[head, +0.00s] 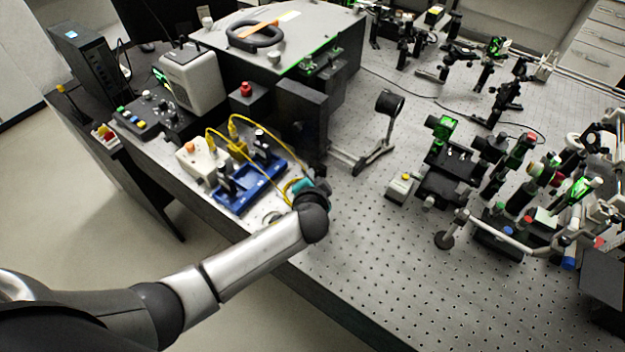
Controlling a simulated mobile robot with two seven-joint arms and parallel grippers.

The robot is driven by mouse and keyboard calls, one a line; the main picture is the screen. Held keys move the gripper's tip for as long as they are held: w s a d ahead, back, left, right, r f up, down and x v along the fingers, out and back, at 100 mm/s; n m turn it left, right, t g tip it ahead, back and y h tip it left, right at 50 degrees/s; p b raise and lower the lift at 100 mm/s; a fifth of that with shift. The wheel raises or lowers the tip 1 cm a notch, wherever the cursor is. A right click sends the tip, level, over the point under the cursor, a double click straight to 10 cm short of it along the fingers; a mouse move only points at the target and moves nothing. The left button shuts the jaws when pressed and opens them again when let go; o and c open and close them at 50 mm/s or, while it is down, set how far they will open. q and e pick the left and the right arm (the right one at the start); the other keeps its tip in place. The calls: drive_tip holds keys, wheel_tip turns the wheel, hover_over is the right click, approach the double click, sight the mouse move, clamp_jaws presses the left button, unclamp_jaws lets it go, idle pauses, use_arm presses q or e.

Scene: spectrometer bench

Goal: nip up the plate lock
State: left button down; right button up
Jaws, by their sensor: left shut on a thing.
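A blue plate (238,200) carrying dark posts lies near the left edge of the optical bench. My left gripper (303,187) is at the right end of this plate, reaching in from the lower left. It is shut on a small part there, which I take to be the plate lock. My own wrist and fingers hide most of that part, so its shape and how it sits on the plate cannot be told. A teal patch shows at the fingers. My right gripper is not in view.
Yellow cables (213,140) loop from a white box (197,160) and pass close to my left gripper. A dark block (301,112) stands behind it. Optics on mounts (450,170) crowd the right. The perforated bench top (385,270) is clear at the front.

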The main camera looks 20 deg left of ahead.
use_arm(q)
drive_tip(key=shift+s+f+m+y, duration=0.1)
drive_tip(key=shift+m+y, duration=0.2)
idle(0.4)
drive_tip(key=c, duration=0.8)
unclamp_jaws()
